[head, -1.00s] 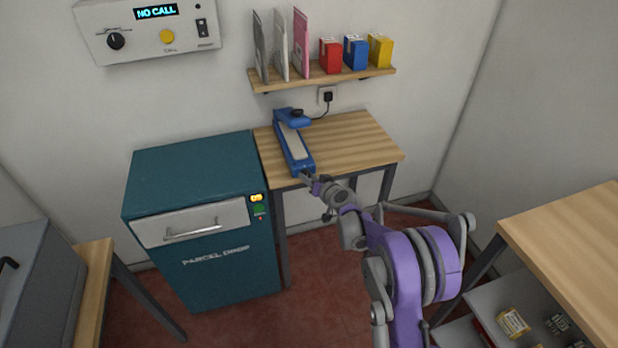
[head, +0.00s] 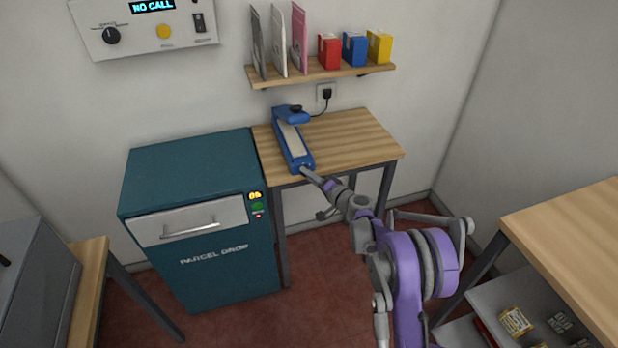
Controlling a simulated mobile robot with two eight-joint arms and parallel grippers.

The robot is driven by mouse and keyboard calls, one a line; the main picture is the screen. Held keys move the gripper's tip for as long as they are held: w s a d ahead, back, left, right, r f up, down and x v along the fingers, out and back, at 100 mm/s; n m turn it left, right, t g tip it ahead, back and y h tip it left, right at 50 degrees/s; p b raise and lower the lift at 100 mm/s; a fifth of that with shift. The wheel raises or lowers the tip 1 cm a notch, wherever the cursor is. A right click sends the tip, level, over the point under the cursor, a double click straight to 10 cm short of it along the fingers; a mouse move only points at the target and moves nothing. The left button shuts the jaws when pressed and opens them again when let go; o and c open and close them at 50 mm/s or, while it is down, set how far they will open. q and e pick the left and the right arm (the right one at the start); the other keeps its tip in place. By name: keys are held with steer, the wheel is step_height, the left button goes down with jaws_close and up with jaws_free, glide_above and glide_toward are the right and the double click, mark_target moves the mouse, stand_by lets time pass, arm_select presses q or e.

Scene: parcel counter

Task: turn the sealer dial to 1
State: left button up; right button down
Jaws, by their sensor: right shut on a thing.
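The blue sealer (head: 292,145) with a pale top strip lies lengthwise on the small wooden table, its near end at the table's front edge. My right gripper (head: 306,171) reaches the sealer's near end from the lower right. It is shut on the sealer dial at that end. The dial itself is hidden by the fingers and too small for its setting to be read. My left gripper is out of view.
The teal parcel drop cabinet (head: 200,255) stands left of the small table (head: 355,140). A shelf (head: 320,76) with envelopes and boxes hangs above it. A wall panel (head: 143,40) has its own black knob. A wooden counter (head: 570,250) is at right.

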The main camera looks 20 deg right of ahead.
stand_by(0.4)
steer(key=c, duration=0.5)
jaws_free()
steer(key=v, duration=1.1)
steer(key=shift+f+b, duration=0.15)
steer(key=shift+b, duration=0.2)
steer(key=shift+w, duration=0.1)
